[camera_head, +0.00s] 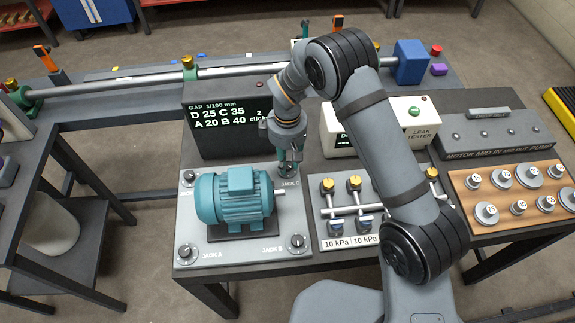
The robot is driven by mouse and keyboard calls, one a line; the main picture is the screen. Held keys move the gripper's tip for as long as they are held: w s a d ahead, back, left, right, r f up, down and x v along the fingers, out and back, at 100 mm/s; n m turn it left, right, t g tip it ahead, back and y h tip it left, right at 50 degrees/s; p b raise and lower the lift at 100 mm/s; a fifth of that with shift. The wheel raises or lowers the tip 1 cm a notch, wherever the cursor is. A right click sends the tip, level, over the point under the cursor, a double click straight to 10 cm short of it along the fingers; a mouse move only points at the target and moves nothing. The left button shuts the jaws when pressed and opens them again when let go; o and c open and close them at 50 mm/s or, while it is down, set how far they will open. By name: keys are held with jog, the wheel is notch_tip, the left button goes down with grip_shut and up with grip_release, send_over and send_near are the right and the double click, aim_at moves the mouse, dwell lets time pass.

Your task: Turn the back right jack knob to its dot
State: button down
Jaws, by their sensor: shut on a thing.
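A teal motor (234,198) sits on a light grey plate (215,252) with a jack knob near each corner. The back right jack knob (288,172), by the label JACK C, is mostly hidden under my gripper (287,169). My gripper points down and is shut on this knob. The knob's dot cannot be made out. The front right knob (297,241) is by JACK B, the front left knob (184,253) by JACK A, and the back left knob (188,177) is free. A dark display (228,118) behind the motor reads GAP 1/100 mm, D 25, C 35, A 20, B 40, with "2" and partly hidden "click" text.
A manifold (345,206) with yellow-topped valves and 10 kPa tags stands right of the plate. A white leak tester (415,125) stands behind it, partly behind my arm. A wooden board (510,190) with weights lies farther right. A rail (150,80) runs along the back.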

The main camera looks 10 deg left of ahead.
aim_at(287, 165)
jog(key=m+b, duration=0.3)
jog(key=m, duration=0.1)
jog(key=shift+a+f+b, duration=0.1)
jog(key=shift+f+b, duration=0.05)
jog(key=shift+b, duration=0.25)
jog(key=shift+m+b, duration=1.15)
jog(key=shift+m, duration=0.65)
jog(key=shift+w+r, duration=0.1)
jog(key=shift+r, duration=0.15)
jog(key=c, duration=1.5)
grip_release()
jog(key=shift+o, duration=0.2)
notch_tip(287, 165, up, 12)
